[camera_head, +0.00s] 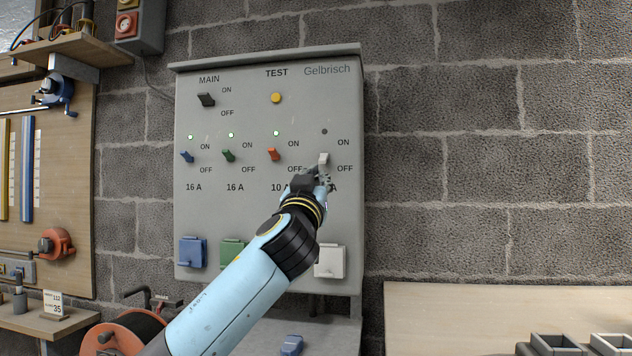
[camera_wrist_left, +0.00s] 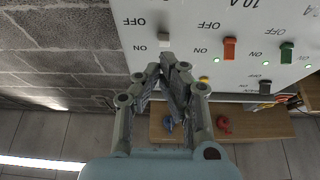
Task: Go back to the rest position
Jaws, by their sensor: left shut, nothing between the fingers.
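The grey switch panel (camera_head: 350,110) hangs on the block wall. My left gripper (camera_head: 322,179) is shut and empty, just below the white switch (camera_head: 323,158) at the panel's right. In the left wrist view, the gripper (camera_wrist_left: 166,72) points at the panel, close to the white switch (camera_wrist_left: 164,39). I cannot tell whether it touches the switch. The lamp above the white switch is dark; the lamps above the blue (camera_head: 187,156), green (camera_head: 228,155) and red (camera_head: 273,154) switches glow green. My right gripper is not in view.
Blue (camera_head: 193,252), green (camera_head: 232,254) and white (camera_head: 330,261) socket covers sit low on the panel, near my left arm. A cable reel (camera_head: 128,334) stands below left. A wooden surface (camera_head: 460,310) with dark bins (camera_head: 556,343) is at right. The wall right of the panel is clear.

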